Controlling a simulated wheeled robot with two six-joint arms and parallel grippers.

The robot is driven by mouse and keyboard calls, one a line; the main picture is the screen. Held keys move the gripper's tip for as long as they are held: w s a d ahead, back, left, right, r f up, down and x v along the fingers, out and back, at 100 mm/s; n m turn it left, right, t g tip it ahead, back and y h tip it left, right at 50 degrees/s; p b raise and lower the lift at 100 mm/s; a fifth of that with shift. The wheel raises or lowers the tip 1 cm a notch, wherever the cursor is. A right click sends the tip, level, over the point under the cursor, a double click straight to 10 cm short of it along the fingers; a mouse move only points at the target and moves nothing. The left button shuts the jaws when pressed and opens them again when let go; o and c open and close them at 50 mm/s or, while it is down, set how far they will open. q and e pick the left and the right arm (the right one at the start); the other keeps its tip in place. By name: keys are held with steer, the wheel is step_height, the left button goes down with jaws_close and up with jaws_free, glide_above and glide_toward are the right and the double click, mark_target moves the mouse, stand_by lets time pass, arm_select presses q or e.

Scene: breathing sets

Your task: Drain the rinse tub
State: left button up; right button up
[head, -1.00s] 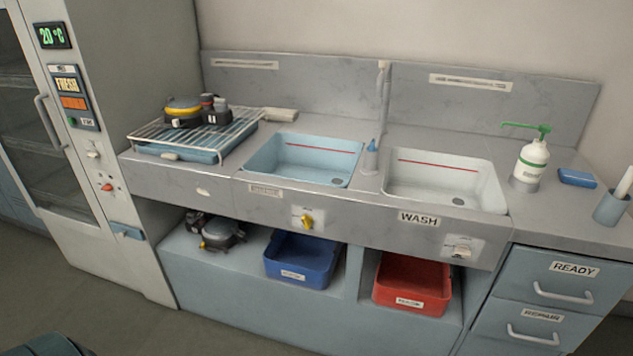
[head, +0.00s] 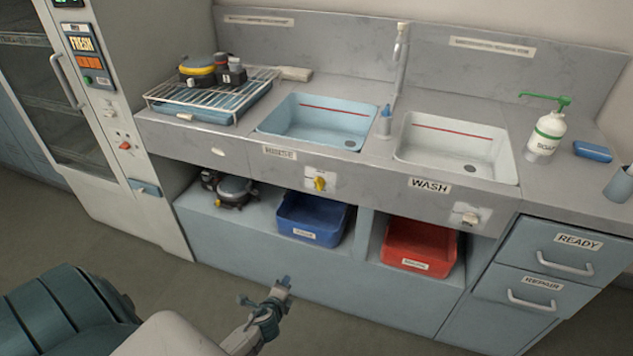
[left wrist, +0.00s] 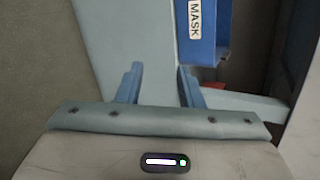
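The left sink tub, the light-blue rinse tub (head: 318,122), is set in the counter, with a red line inside and a dark drain spot at its lower right. I cannot tell its water level. A yellow knob (head: 320,183) sits on a white plate on the counter front below it, beside a blurred label (head: 279,152). My left gripper (head: 281,285) is low in front of the cabinet, below and apart from the knob. In the left wrist view its two blue fingers (left wrist: 160,86) stand apart with nothing between them. My right gripper is out of view.
The white WASH tub (head: 455,148) is to the right, with its own pale knob (head: 468,217). A blue bin (head: 313,218) and a red bin (head: 418,247) sit on the lower shelf under the counter. A wire rack (head: 170,103) holds gear at left. Floor before the cabinet is clear.

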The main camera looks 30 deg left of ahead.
arm_select(q)
steer(key=w+r+m+t+p, duration=0.1)
steer(key=w+r+m+t, duration=0.45)
steer(key=r, duration=0.95)
steer(key=m+t, duration=0.1)
steer(key=m, duration=0.5)
glide_toward(317, 187)
steer(key=shift+h, duration=0.3)
steer(key=x, duration=0.9)
steer(key=shift+w+a+r, duration=0.1)
steer(key=shift+a, duration=0.05)
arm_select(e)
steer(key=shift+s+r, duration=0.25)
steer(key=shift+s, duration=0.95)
arm_select(q)
steer(key=shift+c, duration=0.4)
jaws_close()
